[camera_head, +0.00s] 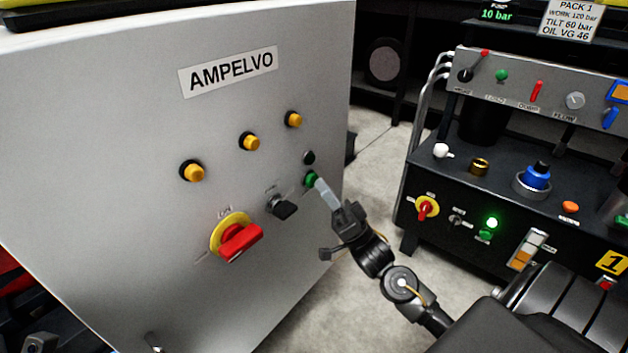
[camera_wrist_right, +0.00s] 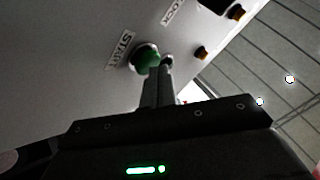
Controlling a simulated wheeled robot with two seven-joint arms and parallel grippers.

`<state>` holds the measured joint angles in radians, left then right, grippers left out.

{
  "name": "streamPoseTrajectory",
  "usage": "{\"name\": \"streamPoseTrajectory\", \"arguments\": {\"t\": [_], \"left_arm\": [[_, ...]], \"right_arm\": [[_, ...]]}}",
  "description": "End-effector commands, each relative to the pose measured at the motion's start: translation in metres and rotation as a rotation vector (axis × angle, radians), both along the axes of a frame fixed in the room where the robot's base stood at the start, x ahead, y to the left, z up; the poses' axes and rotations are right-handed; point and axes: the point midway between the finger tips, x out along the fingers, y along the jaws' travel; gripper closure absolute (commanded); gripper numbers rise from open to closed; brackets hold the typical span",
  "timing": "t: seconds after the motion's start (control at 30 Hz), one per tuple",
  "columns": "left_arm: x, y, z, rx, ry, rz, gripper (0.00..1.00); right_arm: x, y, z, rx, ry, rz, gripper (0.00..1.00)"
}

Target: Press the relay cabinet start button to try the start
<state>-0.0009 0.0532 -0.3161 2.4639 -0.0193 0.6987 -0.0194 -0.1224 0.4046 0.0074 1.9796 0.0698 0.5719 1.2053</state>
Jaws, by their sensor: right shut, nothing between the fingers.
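The relay cabinet (camera_head: 140,130) is a large pale grey box with an AMPELVO label, filling the left of the head view. Its green start button (camera_head: 311,180) sits low on the right side of the front, below a black button. In the right wrist view the green button (camera_wrist_right: 146,58) is beside a START label, just beyond the fingertips. My right gripper (camera_head: 322,188) is shut and empty, its fingertips at the green button. I cannot tell whether they touch it or whether it is pressed in. My left gripper is not in view.
The cabinet front also has a red rotary switch on a yellow plate (camera_head: 236,240), a black selector (camera_head: 283,207) and yellow lamps (camera_head: 250,142). A dark hydraulic unit (camera_head: 520,150) stands at the right. Bare floor lies between it and the cabinet.

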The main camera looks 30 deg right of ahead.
Motion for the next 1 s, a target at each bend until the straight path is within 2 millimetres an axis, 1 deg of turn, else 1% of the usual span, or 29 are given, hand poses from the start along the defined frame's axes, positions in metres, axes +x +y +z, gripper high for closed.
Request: {"name": "streamPoseTrajectory", "arguments": {"t": [0.1,0.23,0.6,1.0], "left_arm": [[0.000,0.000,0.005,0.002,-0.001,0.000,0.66],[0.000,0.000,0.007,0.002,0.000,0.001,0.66],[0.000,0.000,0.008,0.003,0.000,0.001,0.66],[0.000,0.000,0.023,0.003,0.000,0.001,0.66]], "right_arm": [[-0.006,-0.002,0.001,0.001,0.002,0.000,1.00],[-0.011,-0.003,0.001,0.001,0.002,-0.001,1.00],[-0.015,-0.004,0.000,0.000,0.001,-0.001,1.00],[-0.050,-0.015,0.001,0.001,0.002,0.000,1.00]]}}
